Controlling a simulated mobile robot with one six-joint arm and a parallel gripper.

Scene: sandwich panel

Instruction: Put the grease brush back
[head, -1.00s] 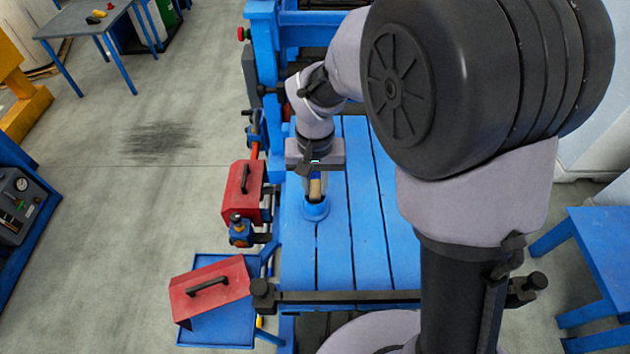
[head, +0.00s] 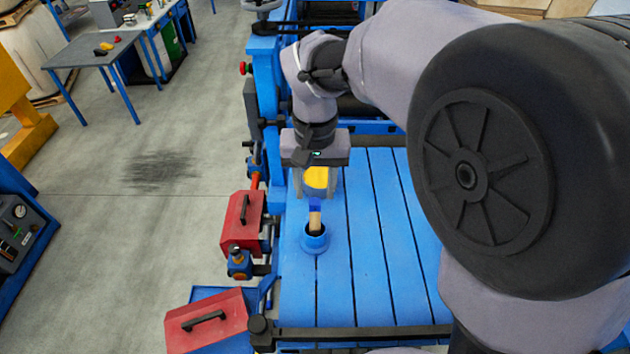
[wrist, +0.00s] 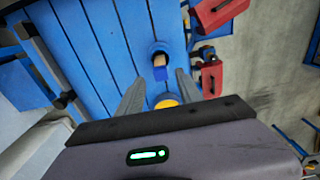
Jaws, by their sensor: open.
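The grease brush (head: 315,220) stands in a small blue cup (head: 316,242) on the blue slatted table, its wooden part and a blue band showing above the rim. Its lower end is hidden in the cup. The brush (wrist: 159,60) and cup (wrist: 160,46) also show in the wrist view. My gripper (head: 318,192) is open, beyond and apart from the cup. In the wrist view its fingers (wrist: 160,80) point toward the brush with nothing clamped between them. A yellow rounded piece (head: 317,180) shows at the gripper; I cannot tell whether it belongs to the brush.
The blue slatted table (head: 385,240) is clear right of the cup. A red box (head: 243,220) with a black handle is at its left edge. Another red box (head: 207,322) lies lower left. A black bar (head: 360,334) crosses the near edge.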

